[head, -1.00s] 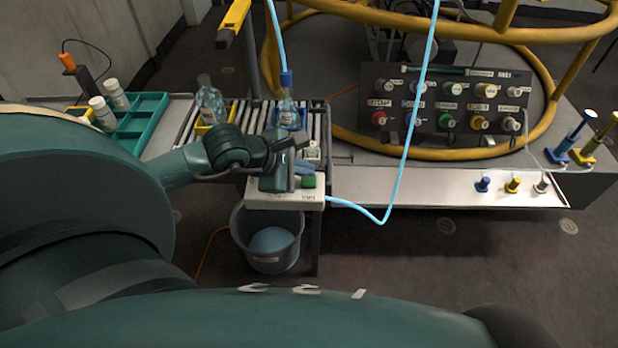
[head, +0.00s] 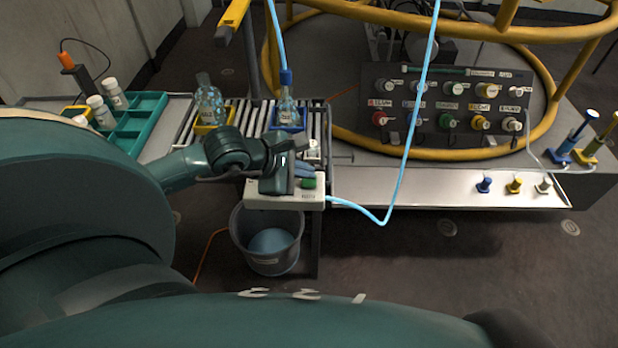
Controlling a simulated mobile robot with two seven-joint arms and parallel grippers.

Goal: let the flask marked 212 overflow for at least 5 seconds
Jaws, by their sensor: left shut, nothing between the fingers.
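Two clear flasks stand on the roller rack. One flask (head: 210,106) is in a yellow holder. The other flask (head: 286,106) is in a blue holder, with a blue cap and a light blue hose (head: 278,40) rising from it. Their labels are too small to read, so I cannot tell which is marked 212. My left gripper (head: 276,184) is shut and empty, pointing down at a white control box (head: 257,203) in front of the rack. It hides part of the box top; I cannot tell whether it touches. A green button (head: 308,184) shows beside it. My right gripper is out of view.
A grey bucket (head: 290,252) with blue contents stands below the box. A teal tray (head: 125,132) with white bottles is at left. A panel of coloured knobs (head: 445,119) and a yellow ring frame (head: 553,107) stand at right. A light blue hose (head: 402,165) loops between.

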